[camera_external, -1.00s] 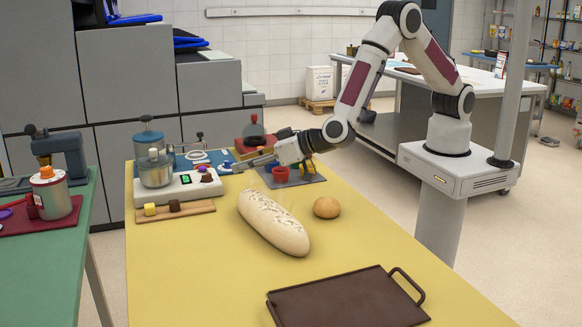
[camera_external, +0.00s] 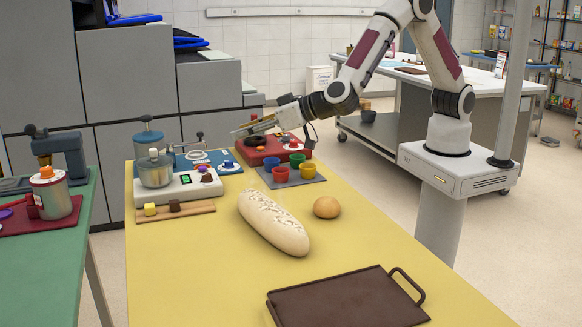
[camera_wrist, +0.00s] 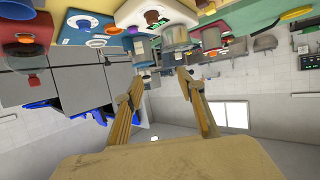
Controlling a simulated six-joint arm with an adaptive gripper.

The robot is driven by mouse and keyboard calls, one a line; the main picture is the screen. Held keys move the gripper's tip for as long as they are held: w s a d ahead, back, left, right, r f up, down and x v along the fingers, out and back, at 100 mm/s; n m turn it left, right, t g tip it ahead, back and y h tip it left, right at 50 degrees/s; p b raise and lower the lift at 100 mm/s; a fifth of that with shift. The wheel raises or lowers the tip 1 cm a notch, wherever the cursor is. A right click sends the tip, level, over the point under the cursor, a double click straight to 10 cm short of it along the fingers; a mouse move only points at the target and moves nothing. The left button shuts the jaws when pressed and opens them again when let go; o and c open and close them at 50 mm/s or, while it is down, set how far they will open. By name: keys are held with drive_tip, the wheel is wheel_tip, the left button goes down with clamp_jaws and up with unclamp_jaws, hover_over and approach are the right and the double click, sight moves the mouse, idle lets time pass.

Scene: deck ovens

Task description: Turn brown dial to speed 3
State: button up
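In the wrist view, turned upside down, the brown dial (camera_wrist: 152,17) shows at the top. My gripper (camera_external: 238,131) is above and to the right of the dial, clear of it. Its two fingers (camera_wrist: 159,80) are apart with nothing between them. I cannot read the dial's setting.
A blue machine (camera_external: 215,157) and a red machine (camera_external: 258,158) stand behind. Small cups on a grey mat (camera_external: 303,180) are right of the dial. A wooden board (camera_external: 188,211) with cubes lies in front. A bread loaf (camera_external: 274,222), bun (camera_external: 327,207) and brown tray (camera_external: 348,299) are nearer.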

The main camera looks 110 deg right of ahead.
wheel_tip(320, 180, up, 9)
drive_tip(key=w+a+r+n+t+y, duration=0.2)
drive_tip(key=w+a+n+t+y, duration=0.1)
drive_tip(key=w+a+n+y, duration=0.25)
drive_tip(key=s+a+f+n+g+y, duration=0.1)
drive_tip(key=a+f+n+g+y, duration=0.15)
drive_tip(key=a+n, duration=0.5)
drive_tip(key=s+a+f+n+g+y, duration=0.1)
drive_tip(key=a+f+n+y, duration=0.25)
drive_tip(key=a+n, duration=0.45)
drive_tip(key=s+d+f+n+g+h, duration=0.1)
drive_tip(key=d+f+n+h, duration=0.2)
drive_tip(key=d+n, duration=0.25)
drive_tip(key=s+d+f+n+g+h, duration=0.2)
drive_tip(key=d+f+n+h, duration=0.15)
drive_tip(key=d, duration=0.25)
drive_tip(key=w+d+r+n+t+h, duration=0.3)
drive_tip(key=d+r+n+h, duration=0.25)
drive_tip(key=d+r, duration=0.55)
wheel_tip(320, 180, down, 20)
drive_tip(key=shift+d, duration=0.1)
